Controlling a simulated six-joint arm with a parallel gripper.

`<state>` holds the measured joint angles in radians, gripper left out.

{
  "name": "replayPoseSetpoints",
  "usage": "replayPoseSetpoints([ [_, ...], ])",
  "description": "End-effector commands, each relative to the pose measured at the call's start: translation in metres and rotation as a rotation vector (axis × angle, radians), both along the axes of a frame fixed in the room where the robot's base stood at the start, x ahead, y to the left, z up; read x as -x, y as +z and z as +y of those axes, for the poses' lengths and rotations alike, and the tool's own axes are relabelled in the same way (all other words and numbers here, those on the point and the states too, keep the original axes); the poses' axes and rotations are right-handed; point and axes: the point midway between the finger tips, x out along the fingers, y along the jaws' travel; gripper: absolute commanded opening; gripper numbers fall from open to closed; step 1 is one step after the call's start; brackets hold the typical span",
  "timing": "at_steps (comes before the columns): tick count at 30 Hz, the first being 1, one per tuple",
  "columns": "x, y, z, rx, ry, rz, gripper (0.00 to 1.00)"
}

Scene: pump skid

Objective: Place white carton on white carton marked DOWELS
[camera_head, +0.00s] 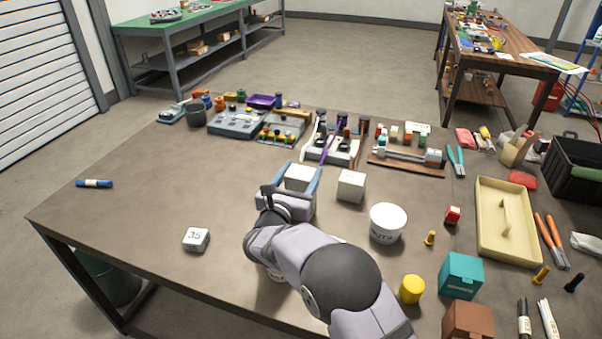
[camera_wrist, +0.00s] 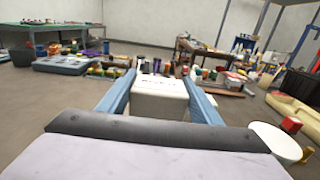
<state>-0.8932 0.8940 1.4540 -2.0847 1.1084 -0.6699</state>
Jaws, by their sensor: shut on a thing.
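My gripper (camera_head: 297,180) is shut on a white carton (camera_head: 299,173), with a blue finger on either side of it. In the wrist view, the held carton (camera_wrist: 160,88) sits between the two fingers (camera_wrist: 159,95). I cannot tell how far it is above the table. A second white carton (camera_head: 351,186) stands on the table just right of my gripper, apart from it. No DOWELS marking is readable on either carton from here. A small white block marked 35 (camera_head: 196,239) lies to the left on the table.
A white tub (camera_head: 387,222) stands right of the second carton. A tan tray (camera_head: 506,222), teal box (camera_head: 461,275) and yellow cylinder (camera_head: 412,289) are farther right. Grey devices (camera_head: 237,122) line the back of the table (camera_head: 130,205), whose left part is mostly clear.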

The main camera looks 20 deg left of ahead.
Motion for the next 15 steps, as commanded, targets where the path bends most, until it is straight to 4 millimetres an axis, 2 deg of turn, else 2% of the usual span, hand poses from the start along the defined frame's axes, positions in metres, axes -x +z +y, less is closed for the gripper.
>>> replayPoseSetpoints([
  [2,-0.0001,-0.0024,0.0001,-0.001,0.000,-0.002,0.29],
  [3,0.0000,-0.0019,0.0000,0.000,0.000,0.000,0.68],
  [4,0.0000,-0.0018,0.0000,0.000,0.000,0.001,0.75],
  [15,0.0000,-0.0003,0.0000,0.000,0.000,0.001,0.77],
])
